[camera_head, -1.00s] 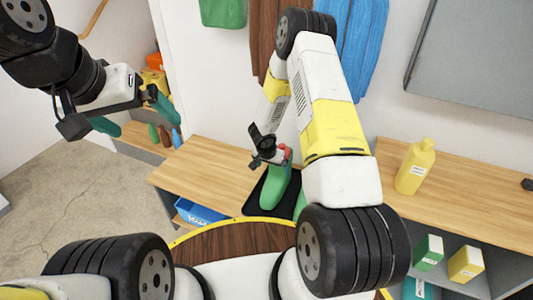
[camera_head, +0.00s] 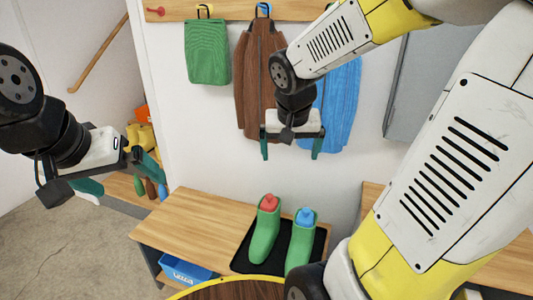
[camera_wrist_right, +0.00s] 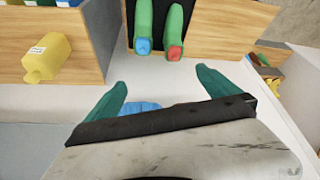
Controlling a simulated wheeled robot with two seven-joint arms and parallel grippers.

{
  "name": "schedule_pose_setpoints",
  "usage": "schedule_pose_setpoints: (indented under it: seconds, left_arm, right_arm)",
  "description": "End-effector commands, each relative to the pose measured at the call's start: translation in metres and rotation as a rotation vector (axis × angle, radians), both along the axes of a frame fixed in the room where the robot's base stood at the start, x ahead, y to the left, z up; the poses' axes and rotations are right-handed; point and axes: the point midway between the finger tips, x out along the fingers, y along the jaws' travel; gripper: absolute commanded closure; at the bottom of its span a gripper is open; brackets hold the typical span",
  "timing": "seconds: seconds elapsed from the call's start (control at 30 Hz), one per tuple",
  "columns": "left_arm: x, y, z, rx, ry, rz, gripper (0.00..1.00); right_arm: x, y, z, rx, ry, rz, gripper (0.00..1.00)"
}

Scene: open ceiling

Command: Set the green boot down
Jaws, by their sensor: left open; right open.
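Two green boots stand upright side by side on a black mat (camera_head: 240,264) on the wooden bench. The left green boot (camera_head: 264,232) has a red piece in its top, and the right green boot (camera_head: 300,250) has a blue piece. The boots also show at the top of the right wrist view, the red-topped one (camera_wrist_right: 175,25) and the blue-topped one (camera_wrist_right: 143,20). My right gripper (camera_head: 291,152) is open and empty, raised above and apart from the boots, in front of the hanging jackets. My left gripper (camera_head: 120,180) is open and empty at the left.
A green bag (camera_head: 208,52), brown jacket (camera_head: 255,85) and blue jacket (camera_head: 340,100) hang on the wall. A blue crate (camera_head: 186,271) sits under the bench (camera_head: 195,225), whose left top is clear. A yellow bottle (camera_wrist_right: 47,58) shows in the right wrist view.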

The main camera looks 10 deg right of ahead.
Motion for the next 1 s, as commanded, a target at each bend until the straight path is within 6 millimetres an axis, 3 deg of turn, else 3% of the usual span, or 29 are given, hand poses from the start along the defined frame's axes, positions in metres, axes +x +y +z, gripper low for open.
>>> schedule_pose_setpoints:
  seconds: [0.1, 0.2, 0.33, 0.5, 1.0]
  left_arm:
    - [0.0, 0.0, 0.0, 0.0, 0.0, 0.0, 0.0]
    - [0.0, 0.0, 0.0, 0.0, 0.0, 0.0, 0.0]
    - [0.0, 0.0, 0.0, 0.0, 0.0, 0.0, 0.0]
    - [0.0, 0.0, 0.0, 0.0, 0.0, 0.0, 0.0]
    - [0.0, 0.0, 0.0, 0.0, 0.0, 0.0, 0.0]
  right_arm:
    - [-0.045, 0.02, 0.025, 0.07, -0.045, 0.114, 0.0]
    - [-0.073, 0.036, 0.037, 0.118, -0.08, 0.212, 0.0]
    - [-0.096, 0.053, 0.046, 0.158, -0.124, 0.305, 0.0]
    - [-0.106, 0.061, 0.05, 0.176, -0.144, 0.351, 0.0]
    - [-0.106, 0.061, 0.05, 0.175, -0.145, 0.352, 0.0]
